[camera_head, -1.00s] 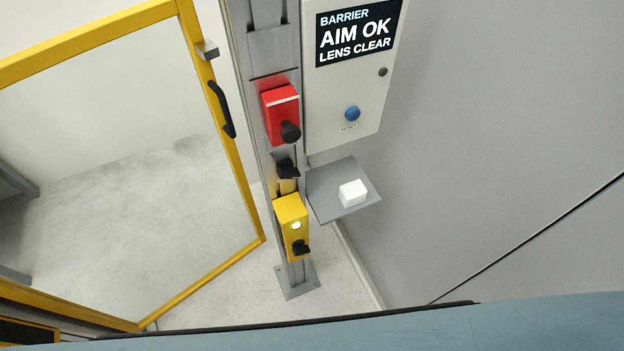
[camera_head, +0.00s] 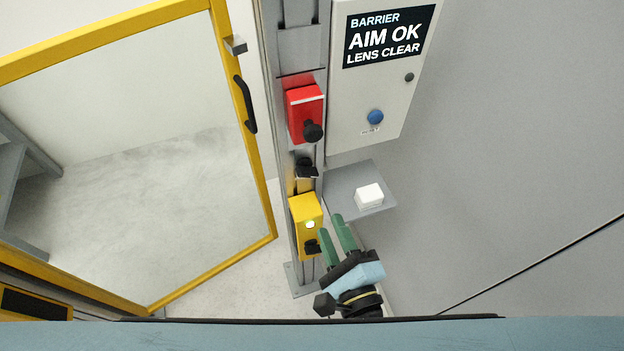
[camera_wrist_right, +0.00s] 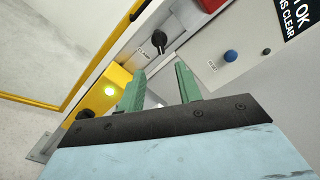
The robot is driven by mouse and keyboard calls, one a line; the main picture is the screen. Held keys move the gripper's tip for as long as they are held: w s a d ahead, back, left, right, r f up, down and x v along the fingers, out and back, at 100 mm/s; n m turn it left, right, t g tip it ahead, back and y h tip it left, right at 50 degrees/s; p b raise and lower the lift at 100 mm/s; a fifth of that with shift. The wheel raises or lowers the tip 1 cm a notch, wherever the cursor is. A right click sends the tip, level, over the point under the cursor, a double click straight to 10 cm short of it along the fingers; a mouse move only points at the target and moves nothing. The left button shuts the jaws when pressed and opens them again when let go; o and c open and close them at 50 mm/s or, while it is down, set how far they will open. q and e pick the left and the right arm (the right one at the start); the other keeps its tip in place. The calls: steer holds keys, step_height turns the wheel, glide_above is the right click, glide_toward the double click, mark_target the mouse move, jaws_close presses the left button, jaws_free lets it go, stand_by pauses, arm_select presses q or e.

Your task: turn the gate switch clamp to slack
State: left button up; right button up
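A red box with a black knob (camera_head: 305,112) is on the grey post in the head view. Below it a black lever knob (camera_head: 306,168) sits on the post, above a yellow box (camera_head: 304,212) with a lit lamp and its own black knob (camera_head: 312,247). My right gripper (camera_head: 332,226) has green fingers, apart and empty, just right of the yellow box. In the right wrist view the gripper (camera_wrist_right: 160,72) is open, with the upper black knob (camera_wrist_right: 158,40) beyond its fingertips and the yellow box (camera_wrist_right: 106,88) to the left. My left gripper is not visible.
A grey shelf (camera_head: 343,188) with a white block (camera_head: 369,196) juts out right of the post, close to my right fingers. Above it is a cabinet (camera_head: 350,110) with a blue button (camera_head: 375,117). A yellow-framed gate (camera_head: 262,185) with a black handle is at left.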

mark_target(309, 177)
steer(key=x, duration=1.2)
steer(key=shift+f+p, duration=0.1)
steer(key=shift+p, duration=0.3)
jaws_close()
